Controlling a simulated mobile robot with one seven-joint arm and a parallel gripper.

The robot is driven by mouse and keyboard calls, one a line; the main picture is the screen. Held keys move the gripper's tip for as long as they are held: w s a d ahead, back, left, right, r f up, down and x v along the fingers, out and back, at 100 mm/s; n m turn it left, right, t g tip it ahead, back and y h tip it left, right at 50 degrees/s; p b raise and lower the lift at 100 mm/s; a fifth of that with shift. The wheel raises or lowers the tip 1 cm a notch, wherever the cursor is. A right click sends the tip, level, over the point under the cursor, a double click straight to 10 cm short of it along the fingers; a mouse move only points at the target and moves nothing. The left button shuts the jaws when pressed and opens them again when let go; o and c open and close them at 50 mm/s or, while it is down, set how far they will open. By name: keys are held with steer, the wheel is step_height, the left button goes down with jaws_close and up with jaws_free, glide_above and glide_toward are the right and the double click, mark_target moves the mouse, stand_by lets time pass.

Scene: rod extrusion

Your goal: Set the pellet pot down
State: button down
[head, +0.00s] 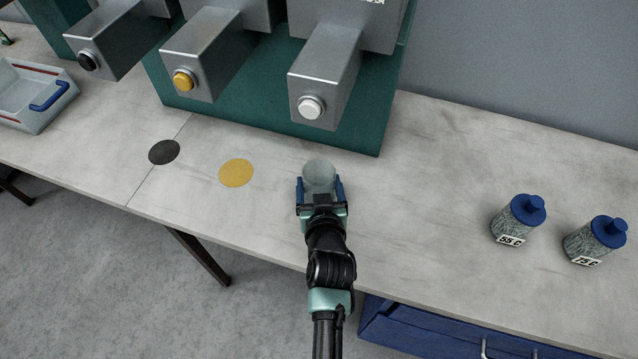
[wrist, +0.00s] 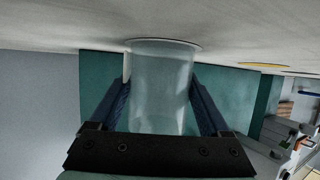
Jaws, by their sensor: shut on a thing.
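My gripper (head: 320,190) is shut on a translucent, pale cylindrical pot (head: 318,172), with one blue finger on each side. The pot is over the bench (head: 440,190), in front of the machine with the white knob (head: 311,107). The wrist view, where the bench is at the top, shows the pot (wrist: 160,90) between the fingers (wrist: 160,104). Its far end meets a pale rim or disc at the bench surface. I cannot tell whether the pot touches the bench. No contents are clearly visible.
A yellow disc (head: 236,173) and a black disc (head: 164,152) lie to the left. Blue-lidded jars marked 55 C (head: 517,222) and 75 C (head: 594,240) stand to the right. A tray (head: 30,112) is at far left. The bench between gripper and jars is clear.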

jaws_free()
steer(key=shift+f, duration=0.1)
steer(key=v, duration=1.2)
steer(key=shift+p, duration=0.4)
